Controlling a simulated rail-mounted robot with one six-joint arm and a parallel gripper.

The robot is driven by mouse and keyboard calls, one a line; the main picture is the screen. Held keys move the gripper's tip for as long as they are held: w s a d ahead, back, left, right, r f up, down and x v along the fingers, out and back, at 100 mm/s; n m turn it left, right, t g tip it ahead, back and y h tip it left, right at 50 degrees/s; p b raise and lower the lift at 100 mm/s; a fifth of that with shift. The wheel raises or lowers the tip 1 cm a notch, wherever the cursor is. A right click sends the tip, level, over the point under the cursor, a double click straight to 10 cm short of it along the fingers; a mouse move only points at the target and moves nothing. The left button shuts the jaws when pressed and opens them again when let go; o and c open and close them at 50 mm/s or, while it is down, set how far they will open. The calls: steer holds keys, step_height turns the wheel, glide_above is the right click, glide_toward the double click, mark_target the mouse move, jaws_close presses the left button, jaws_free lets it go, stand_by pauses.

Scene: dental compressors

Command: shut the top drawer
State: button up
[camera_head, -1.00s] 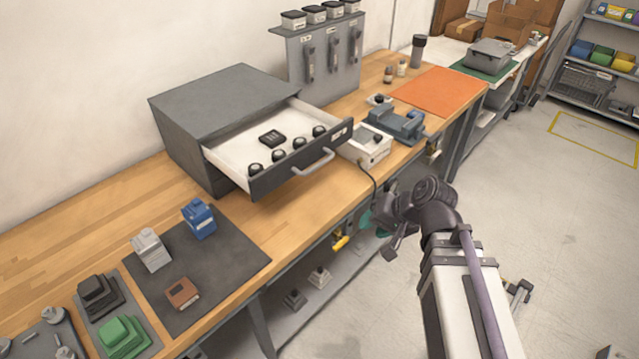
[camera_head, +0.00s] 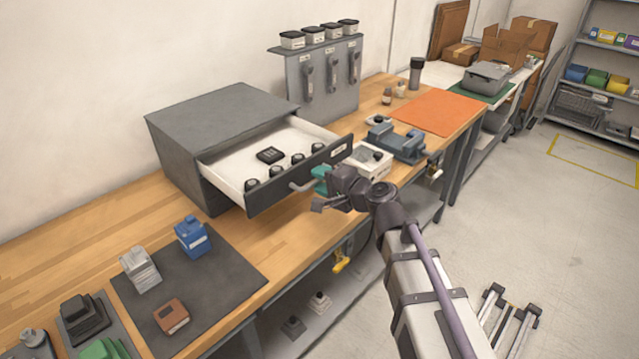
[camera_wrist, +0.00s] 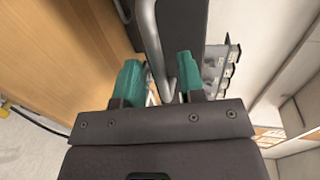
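The top drawer (camera_head: 262,148) of the grey cabinet (camera_head: 215,118) is pulled out, with its white inside showing. Its dark front (camera_head: 262,197) carries a grey bar handle (camera_head: 300,186). In the wrist view the handle (camera_wrist: 150,35) runs down between the two teal fingers, with the drawer front (camera_wrist: 182,25) beyond. My gripper (camera_head: 318,186) is at the right part of the handle and hides some of it. In the wrist view my gripper (camera_wrist: 159,75) is open, its fingers apart on either side of the bar. I cannot tell whether either finger touches it.
Several black knobs and a black block (camera_head: 270,155) lie in the drawer. A white box device (camera_head: 371,160) and a blue vise (camera_head: 397,142) stand right of the drawer. A dark mat (camera_head: 215,275) with small items lies at the front left. Floor at the right is mostly open.

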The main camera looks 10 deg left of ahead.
steer(key=shift+w+a+f, duration=0.1)
steer(key=shift+w+a, duration=0.15)
steer(key=shift+a, duration=0.15)
jaws_close()
